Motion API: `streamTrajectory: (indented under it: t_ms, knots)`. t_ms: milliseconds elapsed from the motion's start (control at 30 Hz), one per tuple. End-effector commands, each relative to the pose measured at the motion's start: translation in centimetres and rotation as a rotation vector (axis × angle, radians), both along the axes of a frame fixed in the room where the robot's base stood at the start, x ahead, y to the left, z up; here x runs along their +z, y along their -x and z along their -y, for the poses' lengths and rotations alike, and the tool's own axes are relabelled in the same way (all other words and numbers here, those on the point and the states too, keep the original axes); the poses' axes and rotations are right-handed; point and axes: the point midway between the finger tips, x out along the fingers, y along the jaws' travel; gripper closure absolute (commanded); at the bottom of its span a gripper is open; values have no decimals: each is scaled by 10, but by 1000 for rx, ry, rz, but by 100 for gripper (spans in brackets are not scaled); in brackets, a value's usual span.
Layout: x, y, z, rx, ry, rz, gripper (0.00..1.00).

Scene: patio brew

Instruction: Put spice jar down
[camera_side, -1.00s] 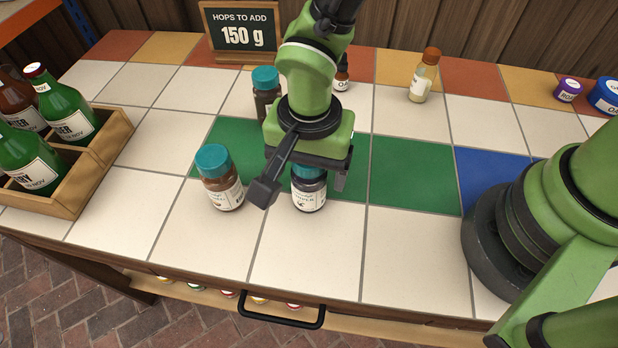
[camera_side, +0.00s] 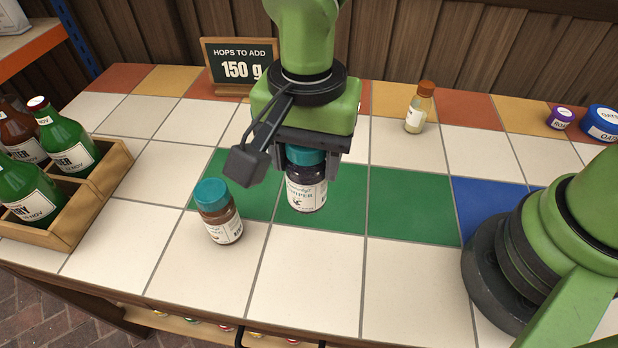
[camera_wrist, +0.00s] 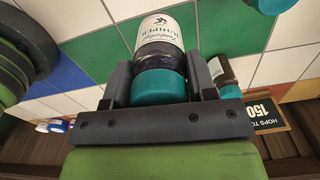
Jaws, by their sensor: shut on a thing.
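The spice jar (camera_side: 306,192) has a teal lid and a white label ending in "NIPER". My gripper (camera_side: 312,165) is shut on it near the lid, with a finger on each side, and the jar is upright. It appears over a green tile (camera_side: 340,208); whether its base touches the tile I cannot tell. In the wrist view, the jar's label (camera_wrist: 160,30) and lid (camera_wrist: 160,87) show between the fingers of my gripper (camera_wrist: 162,82). A second teal-lidded brown jar (camera_side: 221,228) stands on a white tile to the left.
A wooden crate (camera_side: 99,187) of bottles stands at the left. A "150 g" board (camera_side: 232,62) stands at the back. A small orange-lidded jar (camera_side: 416,112) is behind right, and purple-lidded (camera_side: 560,118) and blue-lidded (camera_side: 603,123) jars are far right.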

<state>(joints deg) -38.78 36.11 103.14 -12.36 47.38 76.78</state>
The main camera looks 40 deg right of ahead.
Motion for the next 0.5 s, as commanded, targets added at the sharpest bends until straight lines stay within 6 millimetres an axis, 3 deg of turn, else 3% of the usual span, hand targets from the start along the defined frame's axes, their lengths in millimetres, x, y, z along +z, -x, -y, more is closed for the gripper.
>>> streamTrajectory:
  t_ms: [167,300,500]
  knots:
    - [15,-27,24,-107,-1,3,75]
    - [17,-61,65,-263,-1,2,75]
    - [17,-90,114,-427,-1,1,75]
